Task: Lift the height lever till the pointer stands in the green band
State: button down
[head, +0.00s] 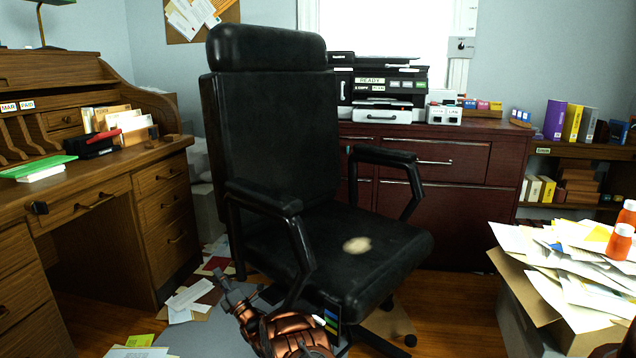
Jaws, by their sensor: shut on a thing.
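The black office chair (320,240) stands in the middle of the head view, its seat level and its back on the left. Below the seat's front edge, a small strip with coloured bands (332,322), blue, green and yellow, shows beside my arm. I cannot make out the pointer or which band it stands in. My gripper (236,299), at the end of my copper-coloured arm, is low by the chair's near side, below the armrest. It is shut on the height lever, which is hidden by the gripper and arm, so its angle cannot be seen.
A wooden roll-top desk (150,170) stands at left, with papers (190,297) on the floor beside it. A dark red cabinet (455,195) with a printer is behind the chair. A box (560,335) heaped with papers stands at right. Some floor between is clear.

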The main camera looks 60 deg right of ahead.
jog(key=shift+r, duration=0.3)
dwell(0.4)
jog(key=shift+f+b, duration=0.3)
jog(key=shift+f, duration=0.35)
jog(key=shift+c, duration=2.4)
grip_release()
